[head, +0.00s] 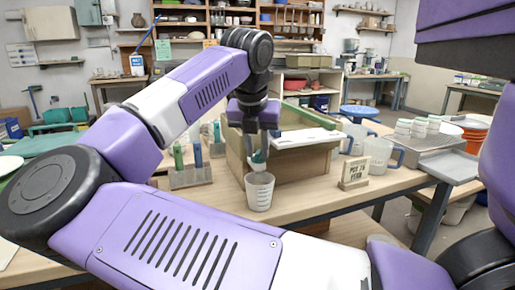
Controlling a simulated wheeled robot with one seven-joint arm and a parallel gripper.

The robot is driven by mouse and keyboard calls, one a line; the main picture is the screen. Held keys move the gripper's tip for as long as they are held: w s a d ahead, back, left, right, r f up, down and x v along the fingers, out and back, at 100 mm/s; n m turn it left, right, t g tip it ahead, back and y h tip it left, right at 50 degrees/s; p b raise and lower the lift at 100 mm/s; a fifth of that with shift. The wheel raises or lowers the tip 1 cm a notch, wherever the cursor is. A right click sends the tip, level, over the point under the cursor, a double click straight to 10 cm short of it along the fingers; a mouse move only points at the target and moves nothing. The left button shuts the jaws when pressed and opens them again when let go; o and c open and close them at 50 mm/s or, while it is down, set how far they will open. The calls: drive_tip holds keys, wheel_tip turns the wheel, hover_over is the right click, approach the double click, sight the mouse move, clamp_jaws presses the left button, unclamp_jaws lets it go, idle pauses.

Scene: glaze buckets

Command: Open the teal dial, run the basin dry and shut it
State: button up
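A small teal piece (257,158), which looks like the teal dial, shows at the front of a wooden box-like stand (305,163). A white-topped part (305,137) lies across that stand. I cannot see into any basin there. My gripper (259,152) points down at the teal piece, at or very near it; its fingers are small and partly hidden, so I cannot tell whether they are shut on it. A pale cup with markings (259,193) stands upright on the table right below the teal piece.
A small lettered sign (355,173) and clear jugs (379,156) stand to the right. A metal tray (448,165) lies further right. My arm hides much of the front table.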

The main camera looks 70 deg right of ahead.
clamp_jaws()
drive_tip(key=shift+f+n+t+b, duration=0.15)
drive_tip(key=shift+n+t+b, duration=0.25)
drive_tip(key=shift+n+b, duration=0.55)
drive_tip(key=shift+s+r+n+t+b, duration=0.15)
drive_tip(key=shift+n+b, duration=0.15)
drive_tip(key=shift+n, duration=0.2)
drive_tip(key=shift+r+n+t+b, duration=0.15)
drive_tip(key=shift+n+b, duration=0.15)
drive_tip(key=shift+n, duration=0.15)
drive_tip(key=shift+f, duration=0.1)
drive_tip(key=shift+o, duration=1.5)
unclamp_jaws()
